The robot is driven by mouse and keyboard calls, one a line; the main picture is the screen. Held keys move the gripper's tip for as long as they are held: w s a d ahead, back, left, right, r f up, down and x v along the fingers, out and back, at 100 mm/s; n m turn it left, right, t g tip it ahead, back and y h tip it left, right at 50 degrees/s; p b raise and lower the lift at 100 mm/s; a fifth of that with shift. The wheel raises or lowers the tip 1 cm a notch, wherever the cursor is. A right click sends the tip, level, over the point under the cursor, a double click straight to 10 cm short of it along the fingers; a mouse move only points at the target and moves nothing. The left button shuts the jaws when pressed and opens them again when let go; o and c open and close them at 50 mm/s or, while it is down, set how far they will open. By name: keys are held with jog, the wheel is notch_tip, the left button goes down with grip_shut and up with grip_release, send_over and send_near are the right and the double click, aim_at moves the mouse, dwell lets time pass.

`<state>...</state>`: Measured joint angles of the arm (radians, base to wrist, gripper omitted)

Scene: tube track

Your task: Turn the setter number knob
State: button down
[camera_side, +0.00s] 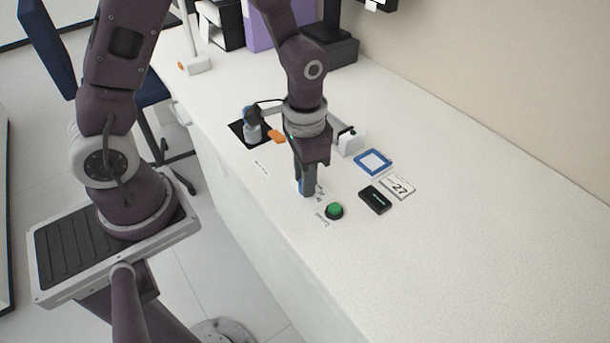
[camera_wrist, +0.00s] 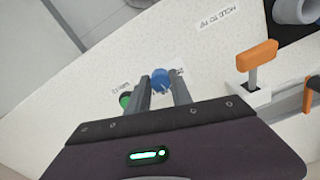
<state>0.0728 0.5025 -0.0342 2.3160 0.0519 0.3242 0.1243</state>
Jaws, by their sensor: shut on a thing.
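The setter knob (camera_wrist: 161,78) is blue and shows between my two fingers in the wrist view. In the side view my gripper (camera_side: 307,188) points down at the counter and hides most of the knob. My gripper (camera_wrist: 162,92) is shut on the knob, with one finger on each side of it. A card reading 27 (camera_side: 398,187) lies on the counter to the right.
A green button (camera_side: 334,210) sits close to the knob. A black box (camera_side: 375,199) and a blue square frame (camera_side: 373,161) are to the right. An orange lever (camera_wrist: 258,55) stands near my gripper. The counter's front right is clear.

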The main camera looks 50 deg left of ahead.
jog(key=n, duration=0.5)
jog(key=shift+d+n, duration=0.1)
jog(key=shift+n, duration=0.3)
dwell(0.4)
jog(key=c, duration=1.1)
grip_release()
jog(key=shift+c, duration=0.2)
notch_tip(320, 180, up, 7)
jog(key=shift+r, duration=0.1)
